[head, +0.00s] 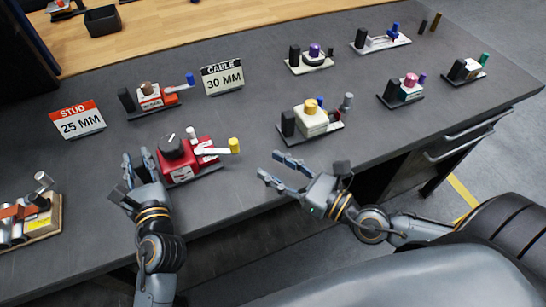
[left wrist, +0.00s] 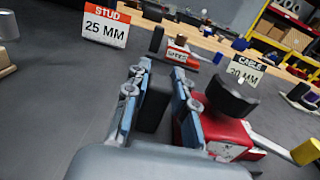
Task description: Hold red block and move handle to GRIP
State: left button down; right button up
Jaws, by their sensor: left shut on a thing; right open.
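The red block (head: 190,160) stands near the table's front edge, with a black round knob (head: 172,147) on top. A white handle (head: 207,150) with a yellow tip (head: 234,146) points right from it. In the left wrist view the red block (left wrist: 228,138) is right of the fingers. My left gripper (head: 136,155) is shut on a black upright block (left wrist: 156,103) at the red block's left side; the fingers hide most of it in the head view. My right gripper (head: 268,165) is open and empty, right of the yellow tip and apart from it. GRIP lettering cannot be read.
A STUD 25 MM sign (head: 79,121) and a CABLE 30 MM sign (head: 222,78) stand behind. A cream unit with a yellow top (head: 311,112) is right of the red block. Grey table (head: 240,190) is bare around my right gripper.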

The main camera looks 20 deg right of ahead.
pick_arm(q)
jog(key=c, duration=1)
grip_release()
jog(key=shift+c, duration=0.2)
jog(key=shift+s, duration=0.1)
